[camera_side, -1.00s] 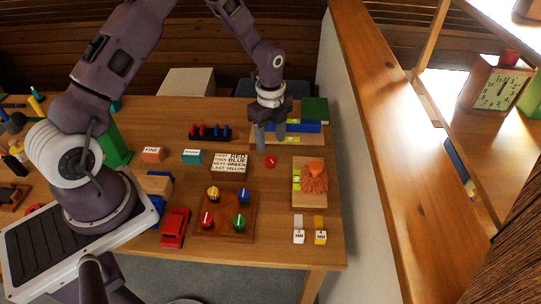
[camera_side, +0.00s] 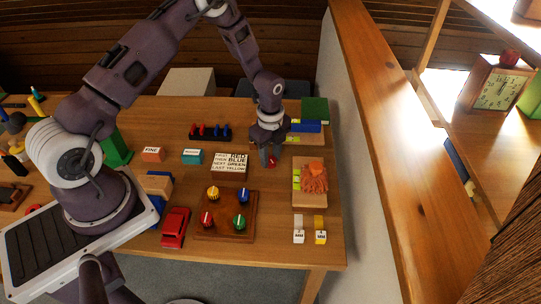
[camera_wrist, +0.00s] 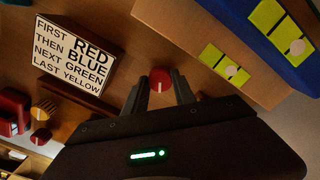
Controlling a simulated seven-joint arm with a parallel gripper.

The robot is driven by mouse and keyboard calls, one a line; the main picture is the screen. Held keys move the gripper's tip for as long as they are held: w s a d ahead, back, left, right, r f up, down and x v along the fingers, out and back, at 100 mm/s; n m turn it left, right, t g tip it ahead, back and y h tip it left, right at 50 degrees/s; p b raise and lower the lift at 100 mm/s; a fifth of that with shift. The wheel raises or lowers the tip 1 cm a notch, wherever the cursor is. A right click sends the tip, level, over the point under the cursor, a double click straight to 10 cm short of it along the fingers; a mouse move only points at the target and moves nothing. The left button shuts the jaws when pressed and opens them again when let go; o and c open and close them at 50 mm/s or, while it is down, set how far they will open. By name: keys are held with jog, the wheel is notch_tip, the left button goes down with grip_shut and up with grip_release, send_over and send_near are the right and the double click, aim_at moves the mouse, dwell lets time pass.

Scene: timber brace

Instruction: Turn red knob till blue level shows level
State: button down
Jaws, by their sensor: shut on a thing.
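The red knob (camera_wrist: 160,80) with a white mark stands on the table in the wrist view, between the two fingers of my gripper (camera_wrist: 160,96). In the side view my gripper (camera_side: 268,160) is low over the table, shut on the knob and mostly hiding it. The blue level (camera_wrist: 252,28) is at the upper right of the wrist view; its yellow-green vial has a pale round bubble off centre, toward the lower right end. In the side view the blue level (camera_side: 307,127) lies behind my gripper.
A wooden piece (camera_wrist: 200,35) beside the blue level has a similar vial and bubble. A lettered sign (camera_side: 230,163) stands left of my gripper. A board with several coloured knobs (camera_side: 224,229) lies nearer. An orange figure (camera_side: 314,178) on a wooden block is at right.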

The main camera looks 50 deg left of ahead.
jog(key=shift+n, duration=0.4)
jog(key=n, duration=0.6)
jog(key=shift+n, duration=0.3)
jog(key=n, duration=0.4)
jog(key=shift+r+n, duration=0.1)
jog(key=shift+n, duration=0.2)
jog(key=n, duration=0.3)
jog(key=shift+n, duration=0.3)
jog(key=n, duration=1.2)
jog(key=shift+n, duration=0.3)
